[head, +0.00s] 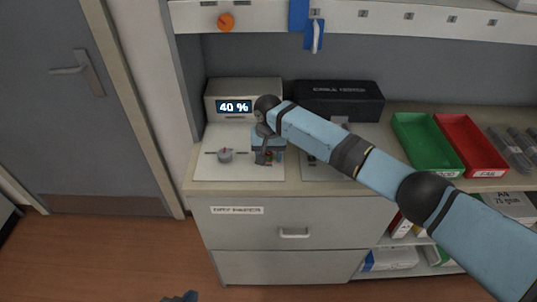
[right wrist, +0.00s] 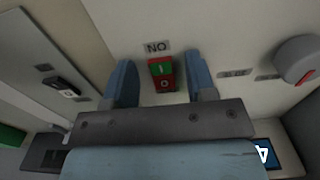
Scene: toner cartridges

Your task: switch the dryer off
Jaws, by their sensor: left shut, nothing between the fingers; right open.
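A cream unit (head: 215,103) with a lit "40 %" display stands on the left of the counter; I cannot read a label naming it the dryer. Its front plate holds a grey knob (head: 226,155). A rocker switch (right wrist: 162,74), green half with "I" and red half with "O", shows in the right wrist view beside an upside-down "ON" label. I cannot tell which half is pressed. My right gripper (right wrist: 161,82) is open, its fingers on either side of the switch, empty; in the head view it covers the plate's right part. My left gripper (head: 180,297) is shut, barely showing at the bottom edge.
A black hopper box (head: 340,98) stands behind a second plate (head: 313,172) on the right, partly hidden by my right arm. Green (head: 421,139) and red (head: 466,143) trays lie further right.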

